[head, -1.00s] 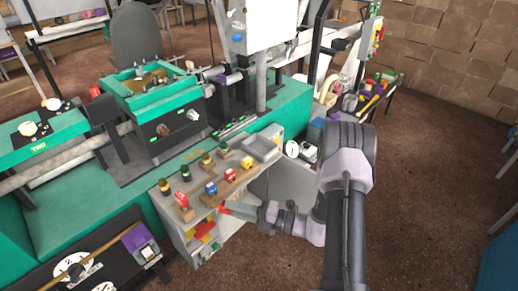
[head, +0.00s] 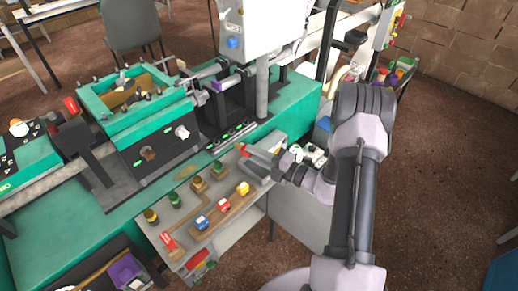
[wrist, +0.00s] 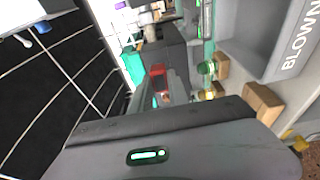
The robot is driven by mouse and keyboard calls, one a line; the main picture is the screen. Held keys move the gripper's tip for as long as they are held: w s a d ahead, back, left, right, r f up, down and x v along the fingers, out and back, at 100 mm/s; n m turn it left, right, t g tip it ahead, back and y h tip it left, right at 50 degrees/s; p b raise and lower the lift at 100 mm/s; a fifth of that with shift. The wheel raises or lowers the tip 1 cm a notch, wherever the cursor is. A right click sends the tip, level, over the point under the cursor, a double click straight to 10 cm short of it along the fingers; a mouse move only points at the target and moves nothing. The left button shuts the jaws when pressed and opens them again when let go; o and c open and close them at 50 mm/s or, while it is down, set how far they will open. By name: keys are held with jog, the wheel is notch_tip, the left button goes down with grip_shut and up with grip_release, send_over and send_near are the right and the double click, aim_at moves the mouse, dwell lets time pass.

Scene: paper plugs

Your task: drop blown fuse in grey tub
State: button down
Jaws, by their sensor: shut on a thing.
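My gripper (head: 249,150) reaches in from the right with a small red piece at its tip, over or just beside the grey tub (head: 257,172). In the wrist view the red piece (wrist: 157,74) sits near the middle and looks like the held fuse. My gripper is shut on it, though the fingers are hard to make out. The grey tub, marked BLOWN, fills the upper right of the wrist view (wrist: 243,53). The head view does not clearly show whether the piece is inside the rim.
In front, a rail holds blue (head: 202,222), red (head: 224,205) and yellow (head: 243,188) plugs. The green bench and machine (head: 150,130) rise behind.

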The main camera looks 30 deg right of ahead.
jog(key=w+d+r+m+t+h+p, duration=0.1)
jog(key=d+m+t+h+p, duration=0.15)
jog(key=d, duration=0.35)
jog(key=shift+g+h, duration=0.35)
jog(key=shift+h, duration=0.1)
jog(key=f+b, duration=0.6)
jog(key=shift+d, duration=0.2)
jog(key=c, duration=1.2)
grip_release()
jog(key=shift+r, duration=0.1)
jog(key=p+v, duration=0.4)
jog(key=v, duration=1.3)
jog(key=shift+s, duration=0.15)
